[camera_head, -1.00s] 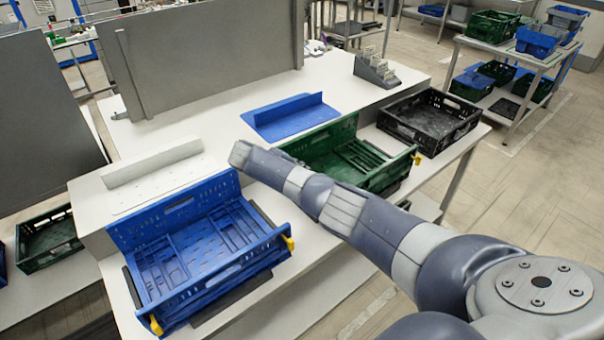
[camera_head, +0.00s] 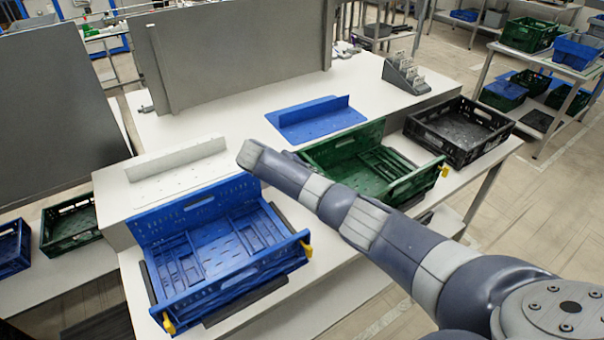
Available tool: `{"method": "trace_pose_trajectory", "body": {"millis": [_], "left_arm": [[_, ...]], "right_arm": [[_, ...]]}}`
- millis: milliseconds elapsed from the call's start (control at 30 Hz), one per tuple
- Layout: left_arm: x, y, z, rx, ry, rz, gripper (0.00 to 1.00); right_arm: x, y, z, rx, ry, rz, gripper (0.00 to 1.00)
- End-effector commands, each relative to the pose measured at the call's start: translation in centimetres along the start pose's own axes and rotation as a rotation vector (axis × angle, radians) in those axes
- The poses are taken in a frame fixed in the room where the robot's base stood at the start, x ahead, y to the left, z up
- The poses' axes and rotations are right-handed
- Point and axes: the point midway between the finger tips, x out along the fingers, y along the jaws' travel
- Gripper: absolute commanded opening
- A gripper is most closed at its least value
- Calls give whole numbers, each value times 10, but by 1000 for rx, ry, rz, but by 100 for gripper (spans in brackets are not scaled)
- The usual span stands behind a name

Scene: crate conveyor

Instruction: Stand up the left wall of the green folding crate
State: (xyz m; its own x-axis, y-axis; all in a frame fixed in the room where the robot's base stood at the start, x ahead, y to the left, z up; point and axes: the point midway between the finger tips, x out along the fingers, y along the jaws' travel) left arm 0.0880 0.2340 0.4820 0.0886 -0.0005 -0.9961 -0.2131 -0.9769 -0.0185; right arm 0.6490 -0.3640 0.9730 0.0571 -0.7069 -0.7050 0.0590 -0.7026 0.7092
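The green folding crate (camera_head: 345,147) stands on the white table at the middle right. Its back and front long walls are up. Slatted panels lie low inside at its right part. My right arm crosses in front of its left end, so I cannot tell how its left wall stands. The arm's far end lies between the green crate and the blue crate. My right gripper is not visible beyond the arm's links. My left gripper is out of the picture.
A blue folding crate (camera_head: 190,208) stands at front left, its side panels folded inside. A black crate (camera_head: 460,130) stands right of the green one. A blue flat panel (camera_head: 318,120) and a white panel (camera_head: 175,162) lie behind. Grey screens (camera_head: 240,60) stand farther back.

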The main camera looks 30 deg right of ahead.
Motion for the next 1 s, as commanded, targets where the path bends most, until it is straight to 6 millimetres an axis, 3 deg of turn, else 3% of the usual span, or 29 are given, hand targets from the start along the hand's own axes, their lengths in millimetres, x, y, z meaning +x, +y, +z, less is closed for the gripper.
{"method": "trace_pose_trajectory", "body": {"millis": [200,400,1000], "left_arm": [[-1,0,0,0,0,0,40],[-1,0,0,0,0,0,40],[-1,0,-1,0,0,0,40]], "right_arm": [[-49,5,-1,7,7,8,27],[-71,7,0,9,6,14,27],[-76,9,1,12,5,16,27]]}}
